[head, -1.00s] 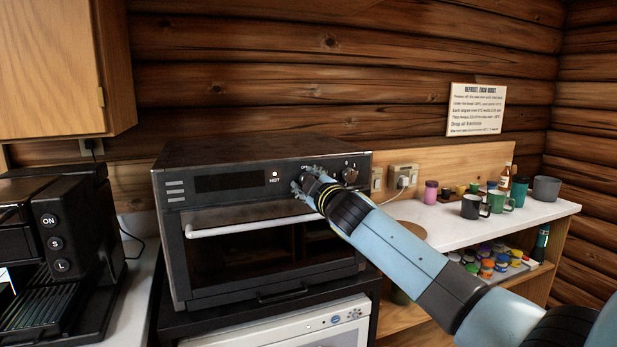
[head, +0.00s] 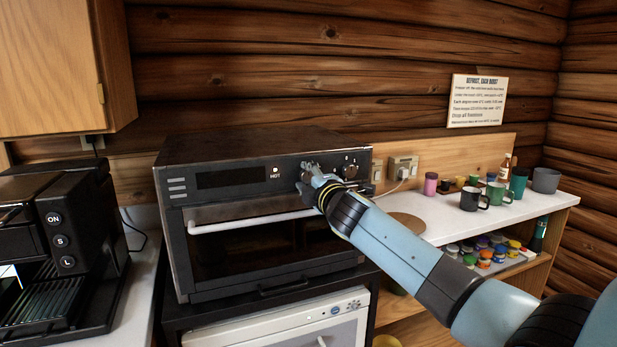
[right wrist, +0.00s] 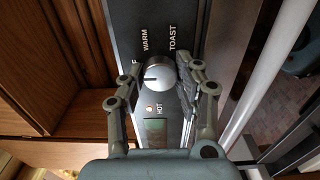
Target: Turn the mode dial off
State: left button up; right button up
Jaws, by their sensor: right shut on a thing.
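In the right wrist view, the round silver mode dial (right wrist: 158,73) sits between the fingers of my right gripper (right wrist: 160,80). The dial's dark pointer mark faces left, toward a label ending in F that a finger partly covers. WARM and TOAST labels show beyond the dial. In the head view, my right gripper (head: 308,178) is at the panel, shut on the dial and hiding it. My left gripper is not in view.
A second knob (head: 350,170) is right of the gripper. The oven door's handle (head: 250,222) runs below. A coffee machine (head: 60,240) stands at left; mugs (head: 475,199) and jars are on the right counter.

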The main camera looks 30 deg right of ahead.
jog(key=shift+f, duration=0.1)
dwell(0.3)
jog(key=o, duration=1.1)
jog(key=shift+a, duration=0.1)
jog(key=shift+o, duration=0.2)
jog(key=v, duration=0.8)
